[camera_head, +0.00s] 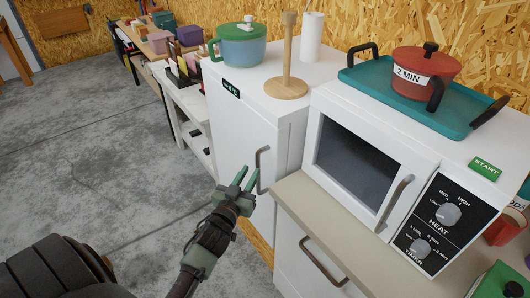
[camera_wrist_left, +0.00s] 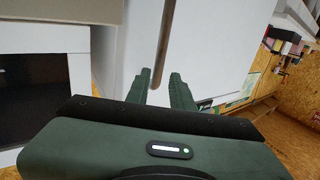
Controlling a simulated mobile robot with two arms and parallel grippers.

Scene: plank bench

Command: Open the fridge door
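The white fridge (camera_head: 236,126) stands left of the microwave, and its door is shut. Its grey vertical bar handle (camera_head: 259,168) is on the right side of the door. My left gripper (camera_head: 245,179) is at the lower part of the handle, with its two green fingers apart. In the left wrist view the handle (camera_wrist_left: 164,45) runs down toward the space between the open fingertips (camera_wrist_left: 160,76). I cannot tell whether a finger touches it. No grip on the handle shows. My right gripper is in neither view.
A white microwave (camera_head: 320,146) sits on the counter (camera_head: 292,203) right of the fridge, close to my left gripper. A teal pot (camera_head: 240,48) and a wooden roll holder (camera_head: 286,87) stand on the fridge. The floor (camera_head: 90,150) on the left is clear.

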